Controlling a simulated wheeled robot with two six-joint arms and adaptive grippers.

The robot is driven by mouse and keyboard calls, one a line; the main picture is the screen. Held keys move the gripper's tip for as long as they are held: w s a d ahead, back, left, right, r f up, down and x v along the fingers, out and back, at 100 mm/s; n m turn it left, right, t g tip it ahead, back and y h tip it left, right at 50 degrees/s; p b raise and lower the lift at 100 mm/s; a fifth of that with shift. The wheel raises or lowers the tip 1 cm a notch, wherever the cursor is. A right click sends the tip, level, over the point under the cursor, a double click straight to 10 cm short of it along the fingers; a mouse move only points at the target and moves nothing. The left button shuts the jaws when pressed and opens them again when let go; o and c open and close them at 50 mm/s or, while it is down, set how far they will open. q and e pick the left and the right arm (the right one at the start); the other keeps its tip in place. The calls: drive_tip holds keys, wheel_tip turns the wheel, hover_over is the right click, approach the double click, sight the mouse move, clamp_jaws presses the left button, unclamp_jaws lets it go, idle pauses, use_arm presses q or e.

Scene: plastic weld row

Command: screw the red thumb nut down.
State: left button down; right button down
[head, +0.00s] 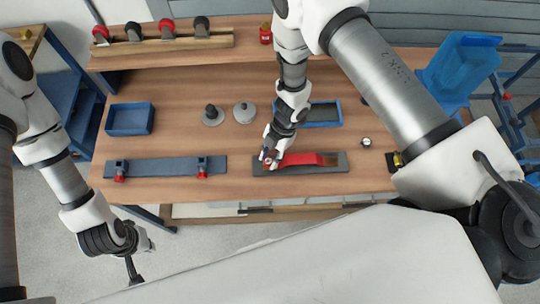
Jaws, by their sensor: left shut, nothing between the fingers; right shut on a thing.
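My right gripper (268,160) reaches down from above to the left end of a red strip (304,159) on a dark plate (344,168). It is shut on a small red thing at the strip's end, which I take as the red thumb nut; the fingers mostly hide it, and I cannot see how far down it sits. My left gripper (136,268) is shut and empty, low at the left, in front of the bench and away from the plate.
A blue-grey plate (150,166) with two red-tipped clamps lies left on the wooden bench (180,194). Behind are a blue tray (129,119), two round grey pieces (244,113) and a rack (165,45). A small round gauge (366,142) lies right of the plate.

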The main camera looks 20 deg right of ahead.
drive_tip(key=shift+s+f+m+t+b, duration=0.15)
drive_tip(key=shift+m+t+b, duration=0.2)
drive_tip(key=shift+m, duration=0.85)
drive_tip(key=c, duration=1)
unclamp_jaws()
drive_tip(key=shift+m, duration=0.3)
drive_tip(key=shift+o, duration=1.4)
drive_tip(key=shift+a, duration=0.1)
drive_tip(key=o, duration=0.4)
drive_tip(key=shift+r, duration=0.2)
